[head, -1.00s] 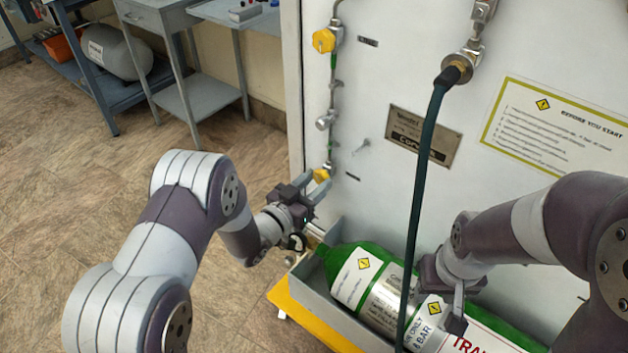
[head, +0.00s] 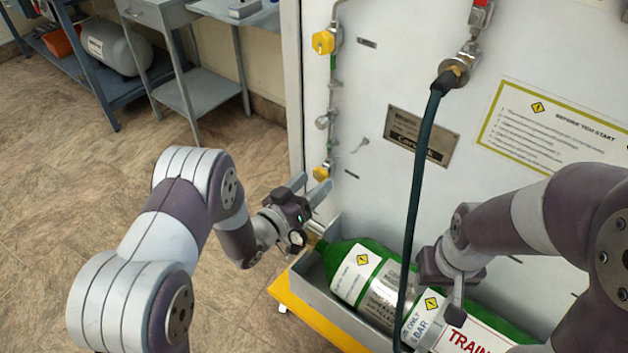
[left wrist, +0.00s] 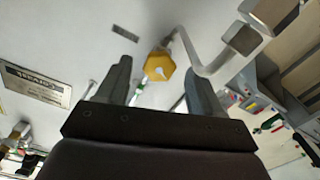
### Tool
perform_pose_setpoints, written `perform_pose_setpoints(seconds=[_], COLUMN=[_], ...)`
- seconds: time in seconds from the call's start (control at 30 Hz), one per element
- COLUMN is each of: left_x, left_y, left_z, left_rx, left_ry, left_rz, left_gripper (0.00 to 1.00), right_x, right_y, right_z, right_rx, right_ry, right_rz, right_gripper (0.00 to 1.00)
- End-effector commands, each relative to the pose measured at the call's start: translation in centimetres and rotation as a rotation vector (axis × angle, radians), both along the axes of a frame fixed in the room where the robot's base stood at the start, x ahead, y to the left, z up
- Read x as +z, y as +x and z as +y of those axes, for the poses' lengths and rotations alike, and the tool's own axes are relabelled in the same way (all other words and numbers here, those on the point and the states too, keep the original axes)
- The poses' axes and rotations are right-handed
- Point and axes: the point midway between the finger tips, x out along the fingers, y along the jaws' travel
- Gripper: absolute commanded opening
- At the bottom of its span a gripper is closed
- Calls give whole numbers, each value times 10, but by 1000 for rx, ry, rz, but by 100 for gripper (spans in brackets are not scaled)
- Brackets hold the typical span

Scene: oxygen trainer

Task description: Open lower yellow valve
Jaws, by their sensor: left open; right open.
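The lower yellow valve (head: 321,172) is a small yellow knob low on the pipe at the left of the white panel. In the left wrist view a yellow knob (left wrist: 159,66) shows ahead of the fingers, between them and apart from them. My left gripper (head: 309,189) is open and empty, just below the lower valve in the head view; its fingers (left wrist: 160,85) point toward the knob in the wrist view. My right gripper (head: 437,318) is open in front of the green cylinder; its fingers are partly hard to make out. The upper yellow valve (head: 323,42) is higher on the same pipe.
A green cylinder (head: 375,253) with labels lies in a grey tray (head: 342,317) on a yellow base (head: 312,318) below the panel. A dark green hose (head: 415,200) hangs in front of the panel. A grey side table (head: 210,100) stands at the back left.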

Motion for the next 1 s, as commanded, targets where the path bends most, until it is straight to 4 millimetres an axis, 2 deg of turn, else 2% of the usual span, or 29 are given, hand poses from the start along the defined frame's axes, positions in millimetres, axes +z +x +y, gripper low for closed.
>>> perform_pose_setpoints(seconds=[0.2,0.4,0.57,0.83,1.0], left_x=[3,1,1,1,1], left_y=[-49,-83,-93,-93,-99], left_z=[35,57,63,62,41], left_rx=[7,6,2,-1,-55], left_ry=[-2,-1,-2,-1,-3], left_rz=[4,3,1,0,14], left_gripper=[67,67,67,67,67], right_x=[14,19,19,19,24], right_y=[0,0,0,0,0], right_z=[0,0,0,0,0], right_rx=[0,0,0,0,0], right_ry=[0,0,0,0,0], right_rz=[0,0,0,0,0], right_gripper=[43,43,43,43,43])
